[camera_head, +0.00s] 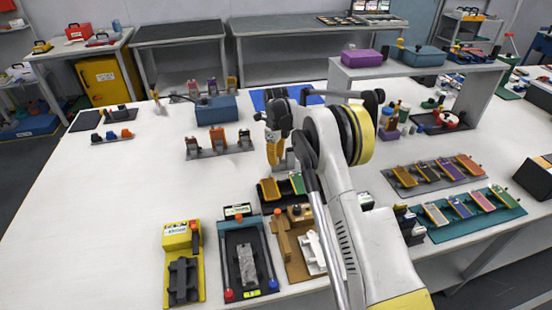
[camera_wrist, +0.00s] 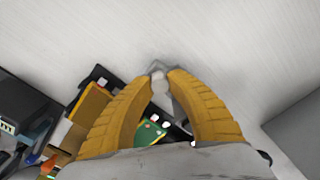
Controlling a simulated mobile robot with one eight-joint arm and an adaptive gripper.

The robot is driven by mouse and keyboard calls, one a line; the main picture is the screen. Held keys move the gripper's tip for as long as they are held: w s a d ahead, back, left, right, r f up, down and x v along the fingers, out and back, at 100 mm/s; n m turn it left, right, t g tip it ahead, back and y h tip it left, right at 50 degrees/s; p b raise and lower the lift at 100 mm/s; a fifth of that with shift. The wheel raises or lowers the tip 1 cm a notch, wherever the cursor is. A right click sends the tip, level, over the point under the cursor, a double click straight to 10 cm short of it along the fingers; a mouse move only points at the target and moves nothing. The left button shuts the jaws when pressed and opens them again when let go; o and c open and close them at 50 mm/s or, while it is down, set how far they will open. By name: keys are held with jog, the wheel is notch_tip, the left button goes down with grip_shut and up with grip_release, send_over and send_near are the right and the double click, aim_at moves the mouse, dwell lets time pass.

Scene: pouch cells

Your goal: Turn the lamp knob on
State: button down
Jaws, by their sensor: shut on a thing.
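My gripper (camera_head: 275,160) points down over the white table in the head view, with its yellow fingers close together. In the wrist view my gripper (camera_wrist: 164,78) has both yellow fingertips closed in on a small pale grey knob (camera_wrist: 158,68). The knob sits between the tips, and a grey piece shows just below it. In the head view the fingers and arm mostly hide the knob; a grey part (camera_head: 289,160) shows beside the fingers. I cannot make out a lamp or whether it is lit.
A green board (camera_wrist: 148,134) and dark holder lie below the fingertips in the wrist view.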

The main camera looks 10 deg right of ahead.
jog(key=shift+m, duration=0.6)
jog(key=c, duration=1.5)
grip_release()
notch_tip(320, 180, up, 12)
